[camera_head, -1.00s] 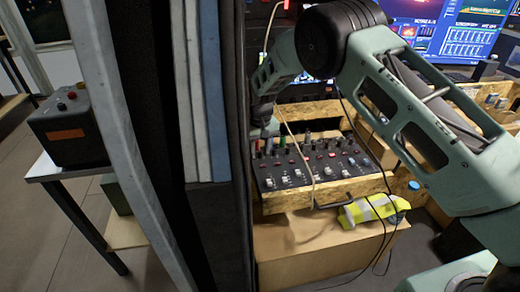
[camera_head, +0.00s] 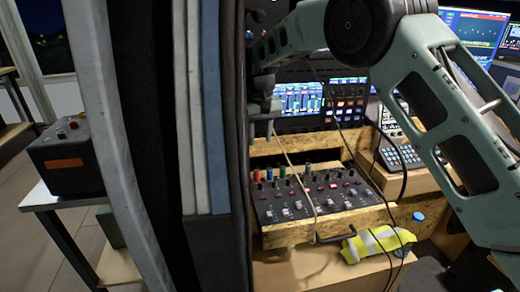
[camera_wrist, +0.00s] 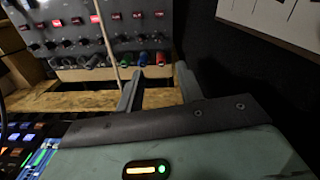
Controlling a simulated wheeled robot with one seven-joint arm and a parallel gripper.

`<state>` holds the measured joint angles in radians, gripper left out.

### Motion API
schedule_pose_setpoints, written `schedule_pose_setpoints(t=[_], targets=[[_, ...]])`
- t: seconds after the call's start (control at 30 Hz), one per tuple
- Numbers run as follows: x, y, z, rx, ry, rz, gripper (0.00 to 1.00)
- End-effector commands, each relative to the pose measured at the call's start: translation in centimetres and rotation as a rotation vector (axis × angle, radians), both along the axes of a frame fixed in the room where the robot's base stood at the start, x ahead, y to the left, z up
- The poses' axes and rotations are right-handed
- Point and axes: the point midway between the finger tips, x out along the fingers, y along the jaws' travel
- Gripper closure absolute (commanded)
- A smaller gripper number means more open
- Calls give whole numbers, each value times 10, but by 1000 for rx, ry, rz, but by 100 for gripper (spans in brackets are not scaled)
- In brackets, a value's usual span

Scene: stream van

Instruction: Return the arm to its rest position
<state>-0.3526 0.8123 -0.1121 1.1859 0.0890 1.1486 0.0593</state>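My arm (camera_head: 440,110) is green-grey. It reaches in from the right side of the head view and bends over toward the panel edge. My gripper (camera_head: 262,128) hangs above the back left of the black mixer (camera_head: 325,198), partly hidden by the dark panel edge. In the wrist view my gripper (camera_wrist: 158,80) shows two fingers spread apart with nothing between them. The mixer's knobs (camera_wrist: 122,60) show beyond the fingertips.
Dark and pale upright panels (camera_head: 205,110) stand close on the left. A thin cable (camera_head: 298,180) crosses the mixer. A yellow hi-vis roll (camera_head: 378,243) lies in front. A keypad device (camera_head: 402,157) and screens (camera_head: 300,100) stand behind. A black box (camera_head: 66,155) sits on a left table.

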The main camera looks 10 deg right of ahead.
Motion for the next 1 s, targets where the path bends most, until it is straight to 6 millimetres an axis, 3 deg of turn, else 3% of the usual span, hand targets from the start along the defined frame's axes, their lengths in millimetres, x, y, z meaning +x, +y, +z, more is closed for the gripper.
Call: schedule_pose_setpoints(t=[0.47,0.63,0.77,1.0], targets=[[0,0,7,0,-1,0,63],[-12,-21,12,8,-15,-23,63],[-41,-59,19,18,-48,-63,63],[-129,-124,20,32,-124,-125,63]])
